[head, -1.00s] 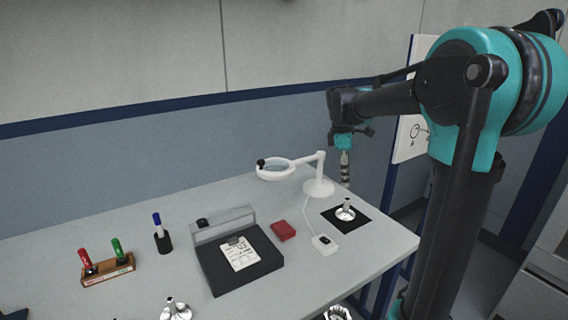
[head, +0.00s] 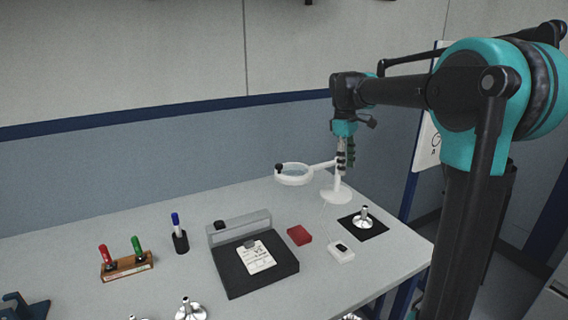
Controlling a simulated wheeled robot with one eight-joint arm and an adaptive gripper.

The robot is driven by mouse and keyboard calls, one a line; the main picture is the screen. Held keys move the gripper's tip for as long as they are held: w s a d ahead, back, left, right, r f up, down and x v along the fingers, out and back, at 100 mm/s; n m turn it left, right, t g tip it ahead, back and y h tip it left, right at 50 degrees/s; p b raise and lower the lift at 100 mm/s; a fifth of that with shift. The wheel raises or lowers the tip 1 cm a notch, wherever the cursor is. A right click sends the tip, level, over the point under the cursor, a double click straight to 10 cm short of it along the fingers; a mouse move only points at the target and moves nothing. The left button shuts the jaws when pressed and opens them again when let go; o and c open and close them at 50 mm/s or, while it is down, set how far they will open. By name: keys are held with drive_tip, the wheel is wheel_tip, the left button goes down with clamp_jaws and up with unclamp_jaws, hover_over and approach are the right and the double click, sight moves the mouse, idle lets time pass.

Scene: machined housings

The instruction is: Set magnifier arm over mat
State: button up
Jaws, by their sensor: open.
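The white magnifier arm (head: 320,166) stands on a round base (head: 337,196) at the back right of the table. Its ring lens (head: 293,174), with a black knob (head: 279,168) on the rim, points left over bare table. The black mat (head: 362,231) lies in front and to the right of the base, with a shiny metal housing (head: 364,219) standing on it. My gripper (head: 346,165) points down at the magnifier's post and hides its upper part. It is open; whether it touches the post I cannot tell.
A white switch box (head: 341,251) and red block (head: 299,235) lie in front of the magnifier. Left are a black fixture with a paper card (head: 257,258), a blue marker in a holder (head: 180,240) and a wooden marker rack (head: 127,268). Metal housings (head: 188,309) stand at the front.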

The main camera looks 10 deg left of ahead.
drive_tip(key=w+a+r+m, duration=0.2)
drive_tip(key=a+r+m, duration=0.6)
drive_tip(key=a, duration=0.4)
drive_tip(key=m+y, duration=0.1)
drive_tip(key=m, duration=0.5)
approach(279, 165)
wheel_tip(279, 165, down, 9)
drive_tip(key=shift+w+d+r, duration=0.1)
drive_tip(key=shift+w+r, duration=0.05)
drive_tip(key=shift+r, duration=0.05)
clamp_jaws()
